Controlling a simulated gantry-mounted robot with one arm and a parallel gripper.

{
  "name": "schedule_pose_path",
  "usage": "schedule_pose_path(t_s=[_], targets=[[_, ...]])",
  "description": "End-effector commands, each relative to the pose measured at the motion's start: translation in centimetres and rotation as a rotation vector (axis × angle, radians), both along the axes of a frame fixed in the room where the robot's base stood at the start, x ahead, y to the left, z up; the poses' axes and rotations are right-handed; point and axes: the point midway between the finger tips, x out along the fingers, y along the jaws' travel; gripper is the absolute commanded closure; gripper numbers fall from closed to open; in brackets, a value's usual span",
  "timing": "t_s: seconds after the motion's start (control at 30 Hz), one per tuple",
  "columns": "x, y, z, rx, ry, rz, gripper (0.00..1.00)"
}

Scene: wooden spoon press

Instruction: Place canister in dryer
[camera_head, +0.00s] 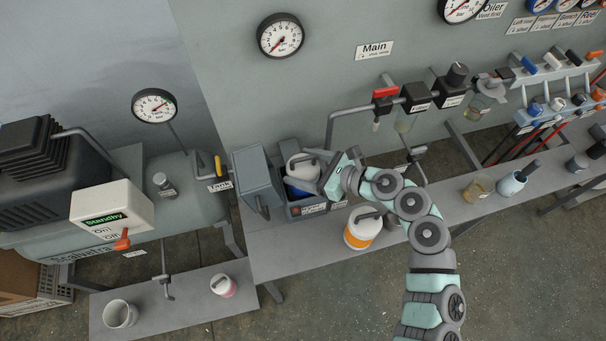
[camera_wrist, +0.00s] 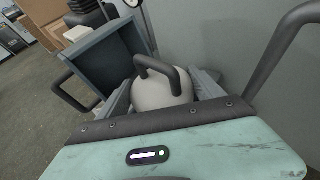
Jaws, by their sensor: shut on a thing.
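The canister (camera_head: 301,167) is white with a grey handle and a blue patch low on its side. It also shows between my fingers in the wrist view (camera_wrist: 163,93). My gripper (camera_head: 318,168) is shut on it, reaching in from the right. The canister is at the opening of the dryer (camera_head: 310,209), a dark grey box on the bench with its door (camera_head: 258,177) swung open to the left. The canister's bottom is hidden by the box wall, so I cannot tell whether it touches the dryer floor.
A white canister with an orange band (camera_head: 363,229) stands on the bench in front of the dryer. A grey pipe (camera_head: 331,131) runs up the wall behind. The bench (camera_head: 283,246) is clear at its front left. A tan jar (camera_head: 478,188) and a pale blue jug (camera_head: 511,183) stand farther right.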

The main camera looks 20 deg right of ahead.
Motion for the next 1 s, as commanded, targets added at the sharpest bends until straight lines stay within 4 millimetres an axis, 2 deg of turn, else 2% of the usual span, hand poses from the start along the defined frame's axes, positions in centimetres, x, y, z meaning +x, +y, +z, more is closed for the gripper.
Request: schedule_pose_path(t_s=[0.13,0.33,0.77,0.8,1.0], targets=[[0.0,0.1,-1.2,0.002,-0.001,0.001,0.96],[0.0,0.1,-3.9,0.002,-0.001,0.002,0.96],[0.0,0.1,-4.5,-0.001,-0.002,0.002,0.96],[0.0,0.1,-4.5,-0.001,-0.001,0.002,0.21],[0.0,0.1,-4.4,0.000,0.000,0.001,0.05]])
